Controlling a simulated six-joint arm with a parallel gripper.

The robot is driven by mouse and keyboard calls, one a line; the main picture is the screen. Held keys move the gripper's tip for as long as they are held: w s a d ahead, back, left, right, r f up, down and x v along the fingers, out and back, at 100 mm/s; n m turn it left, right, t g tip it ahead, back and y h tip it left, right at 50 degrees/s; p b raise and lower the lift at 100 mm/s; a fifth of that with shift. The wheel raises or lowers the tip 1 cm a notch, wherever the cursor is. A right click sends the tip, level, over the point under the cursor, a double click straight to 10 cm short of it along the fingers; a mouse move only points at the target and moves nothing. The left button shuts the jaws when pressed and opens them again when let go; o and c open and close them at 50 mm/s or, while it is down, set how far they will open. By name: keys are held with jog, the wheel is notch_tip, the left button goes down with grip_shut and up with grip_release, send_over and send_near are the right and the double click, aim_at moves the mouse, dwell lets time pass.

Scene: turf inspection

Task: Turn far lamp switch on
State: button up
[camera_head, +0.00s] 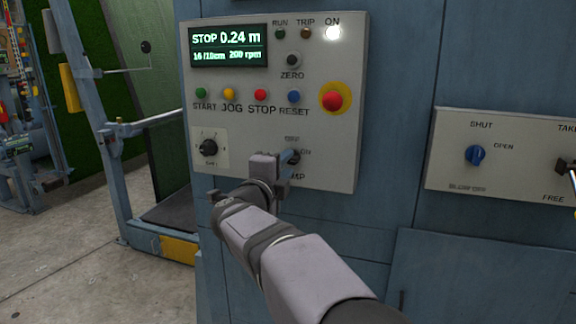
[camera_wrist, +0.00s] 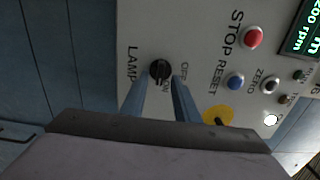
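The lamp switch is a small dark rotary knob (camera_wrist: 160,70) on the grey control panel (camera_head: 225,110), with the label LAMP beside it and OFF and ON marks around it. In the head view the knob (camera_head: 293,157) is partly covered by my gripper (camera_head: 283,167). In the wrist view the two fingers of my gripper (camera_wrist: 160,90) stand on either side of the knob, with a gap between them. Whether they touch it is not clear. I cannot tell surely which mark the knob points to.
The red emergency button on its yellow ring (camera_head: 335,99) is up and right of the knob. A black selector (camera_head: 208,148) is to the left. Coloured buttons (camera_head: 260,95) and a display (camera_head: 228,46) are above. A second panel (camera_head: 500,158) with a blue knob is at right.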

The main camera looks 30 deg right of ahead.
jog(key=shift+b+v, duration=0.35)
jog(key=shift+v, duration=2.1)
